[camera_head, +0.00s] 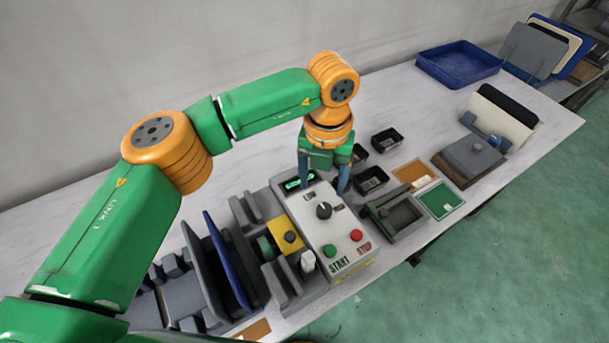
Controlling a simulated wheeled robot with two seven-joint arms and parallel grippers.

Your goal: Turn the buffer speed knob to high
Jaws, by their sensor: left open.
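The buffer control box (345,236) is light grey and sits near the middle of the table. Its black speed knob (324,211) stands on the top face, with a "LOW" label just above it; other label text is too small to read. A green start button (330,251) and a red stop button (356,235) are on the nearer part of the box. A lit green display (297,183) is at its far end. My left gripper (323,184) points down over the far end of the box, open, its blue fingers apart and beyond the knob. My right gripper is out of view.
Blue and grey panels (228,262) stand in a rack left of the box. Small black bins (371,180) and a grey fixture (395,215) lie to the right. A blue tray (459,64) is at the back right. The table's front edge drops to a green floor.

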